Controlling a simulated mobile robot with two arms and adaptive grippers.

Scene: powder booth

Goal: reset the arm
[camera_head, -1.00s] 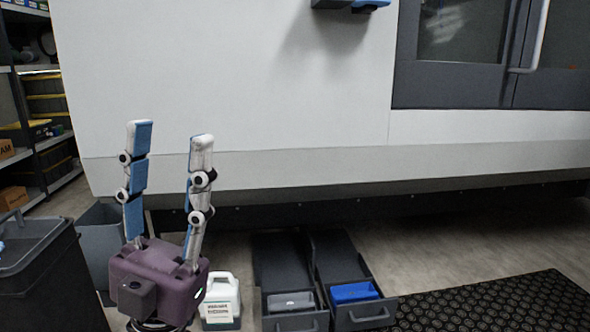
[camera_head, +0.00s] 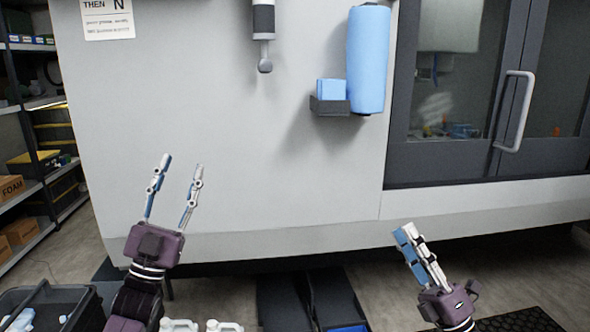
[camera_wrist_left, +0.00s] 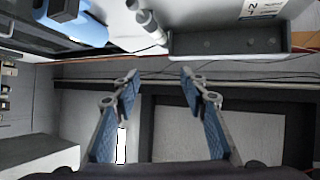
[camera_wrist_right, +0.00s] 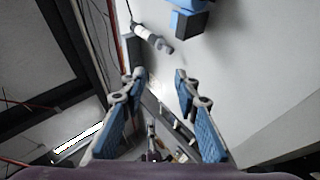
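My left gripper (camera_head: 178,190) is raised in front of the white machine panel in the head view. Its two blue-padded fingers stand apart and empty, as they also do in the left wrist view (camera_wrist_left: 158,82). My right gripper (camera_head: 412,238) is at the lower right in the head view, fingers pointing up and left. It is seen nearly side-on there. In the right wrist view (camera_wrist_right: 160,82) its fingers are apart with nothing between them.
The white machine (camera_head: 250,150) carries a blue roll (camera_head: 368,60), a small dark holder (camera_head: 330,106) and a hanging tool (camera_head: 263,30). A handled glass door (camera_head: 515,110) is at right. White jugs (camera_head: 222,326), a dark bin (camera_head: 85,305) and shelves (camera_head: 40,190) are low or left.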

